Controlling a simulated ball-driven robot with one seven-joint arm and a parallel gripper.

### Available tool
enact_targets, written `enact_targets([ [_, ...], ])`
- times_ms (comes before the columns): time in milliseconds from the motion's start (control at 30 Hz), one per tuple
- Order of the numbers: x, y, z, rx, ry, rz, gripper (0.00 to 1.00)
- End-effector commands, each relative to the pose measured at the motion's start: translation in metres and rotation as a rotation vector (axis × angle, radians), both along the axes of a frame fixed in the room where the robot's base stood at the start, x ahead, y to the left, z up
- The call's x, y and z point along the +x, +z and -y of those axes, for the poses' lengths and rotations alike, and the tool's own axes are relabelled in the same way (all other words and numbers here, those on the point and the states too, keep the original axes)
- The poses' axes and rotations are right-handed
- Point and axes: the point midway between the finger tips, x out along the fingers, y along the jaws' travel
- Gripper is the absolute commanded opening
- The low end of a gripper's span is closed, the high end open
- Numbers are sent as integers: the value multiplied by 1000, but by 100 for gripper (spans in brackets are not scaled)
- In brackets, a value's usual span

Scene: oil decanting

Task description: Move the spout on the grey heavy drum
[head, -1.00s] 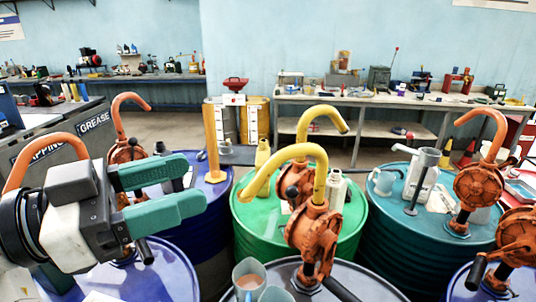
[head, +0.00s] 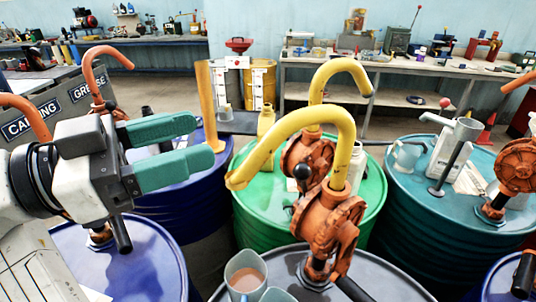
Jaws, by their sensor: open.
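The grey drum (head: 395,284) stands at the bottom middle, cut off by the picture edge. An orange rotary pump (head: 330,225) is mounted on it. Its yellow curved spout (head: 300,117) rises from the pump, arches over to the left and ends low, in front of the green drum (head: 250,214). My gripper (head: 206,143) is at the left, with its green fingers pointing right. It is open and empty, apart from the spout and to the left of its outlet end.
A jug of brown liquid (head: 246,280) stands at the grey drum's left side. A second yellow spout (head: 347,68) rises behind, over the green drum. Blue drums (head: 130,268) stand left and a teal drum (head: 410,215) right, with orange pumps. An upright tan post (head: 208,95) stands behind my gripper.

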Motion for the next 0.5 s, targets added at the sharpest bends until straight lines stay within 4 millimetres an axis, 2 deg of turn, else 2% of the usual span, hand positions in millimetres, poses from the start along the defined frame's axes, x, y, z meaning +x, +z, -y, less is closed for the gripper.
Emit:
enact_targets([
  [33,0,-13,0,0,0,0,58],
  [267,0,-37,0,0,0,0,58],
  [500,4,-39,7,1,-2,-1,58],
])
